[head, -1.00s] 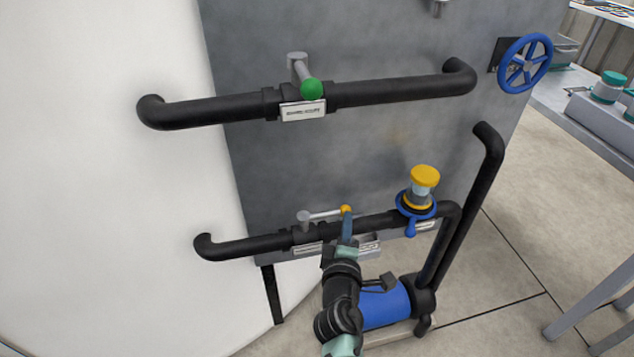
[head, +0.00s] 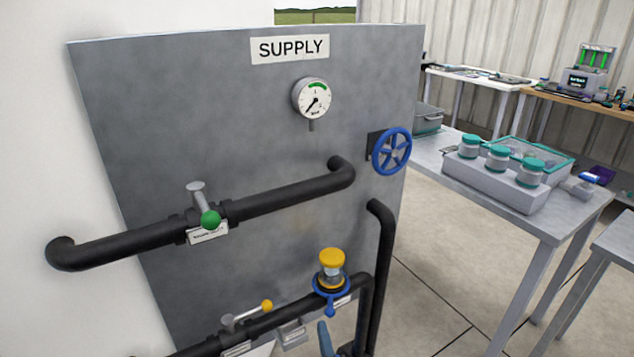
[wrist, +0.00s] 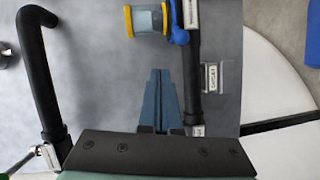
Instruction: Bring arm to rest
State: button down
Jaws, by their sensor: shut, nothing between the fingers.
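My gripper (head: 325,339) shows only as a blue fingertip at the bottom edge of the head view, just below the lower pipe. In the wrist view my gripper (wrist: 159,98) has its two blue fingers together, with nothing between them. The rest of my arm is almost wholly out of the head view. The fingers appear apart from the yellow-tipped lever (head: 248,315), which lies roughly along the lower pipe. The yellow-capped clear bowl (head: 331,268) with its blue collar stands above the fingers; the bowl also shows at the top of the wrist view (wrist: 147,19).
The grey SUPPLY panel (head: 200,110) carries a gauge (head: 310,98), a blue handwheel (head: 391,151) and an upper black pipe (head: 290,197) with a green-tipped lever (head: 210,220). A vertical pipe (head: 381,260) stands close right of my gripper. A table (head: 450,205) with jars is at right. Open floor lies between.

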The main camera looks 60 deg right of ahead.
jog(key=shift+w, duration=0.1)
dwell(0.4)
jog(key=w+a+r+m+t+y, duration=0.1)
jog(key=w+a+r+m+t, duration=0.15)
jog(key=w+a+r, duration=0.7)
jog(key=w+a+r+m+t+y, duration=0.15)
jog(key=w+a+r+m, duration=0.35)
jog(key=r, duration=0.7)
jog(key=w+a+r+t+y, duration=0.1)
jog(key=a+r+y, duration=0.5)
jog(key=a, duration=0.7)
jog(key=a+r+t+y, duration=0.1)
jog(key=a+r+y, duration=0.3)
jog(key=a+r, duration=0.7)
jog(key=s+a+r+t, duration=0.1)
jog(key=s+r+t, duration=0.55)
jog(key=r, duration=0.55)
jog(key=s+a+r+t, duration=0.1)
jog(key=s+r+t, duration=0.5)
jog(key=r, duration=0.7)
notch_tip(320, 180, up, 14)
jog(key=g+p, duration=0.2)
jog(key=p, duration=1.4)
jog(key=shift+a+r+n+p, duration=0.15)
jog(key=shift+r+n+p, duration=0.1)
jog(key=shift+n+p, duration=0.15)
